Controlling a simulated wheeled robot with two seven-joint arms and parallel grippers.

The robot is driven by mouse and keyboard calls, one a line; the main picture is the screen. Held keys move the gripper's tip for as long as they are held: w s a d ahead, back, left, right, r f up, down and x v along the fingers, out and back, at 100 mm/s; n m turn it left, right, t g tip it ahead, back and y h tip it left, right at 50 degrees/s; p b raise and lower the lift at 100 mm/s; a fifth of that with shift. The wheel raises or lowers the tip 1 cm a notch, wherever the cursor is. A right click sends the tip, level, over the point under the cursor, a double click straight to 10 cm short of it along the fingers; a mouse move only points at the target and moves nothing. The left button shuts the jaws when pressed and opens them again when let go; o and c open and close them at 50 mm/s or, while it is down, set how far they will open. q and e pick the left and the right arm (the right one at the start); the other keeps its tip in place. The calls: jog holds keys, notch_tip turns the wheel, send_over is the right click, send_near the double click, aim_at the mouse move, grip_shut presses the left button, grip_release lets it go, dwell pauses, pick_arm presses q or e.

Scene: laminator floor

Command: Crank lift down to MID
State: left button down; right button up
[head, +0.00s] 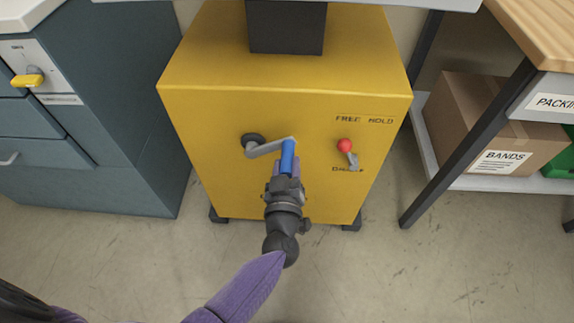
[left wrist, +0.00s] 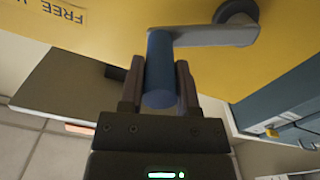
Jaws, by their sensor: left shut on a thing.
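A yellow lift cabinet (head: 225,160) stands in the middle of the head view. A grey crank (head: 262,149) comes out of its front, with its arm pointing to the right and a blue handle (head: 288,157) at the end. My left gripper (head: 286,172) is shut on the blue handle. In the left wrist view, the handle (left wrist: 161,75) sits between the two fingers. A lever with a red knob (head: 345,145) is right of the crank, below the words FREE and HOLD. A partly unreadable label is below the lever. My right gripper is not in view.
A blue-grey drawer cabinet (head: 110,120) with a yellow knob (head: 27,80) stands at the left. At the right, a shelf under a wooden-topped bench holds a cardboard box (head: 480,110) marked BANDS. The bench's dark leg (head: 470,140) stands near the yellow cabinet. The floor in front is clear.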

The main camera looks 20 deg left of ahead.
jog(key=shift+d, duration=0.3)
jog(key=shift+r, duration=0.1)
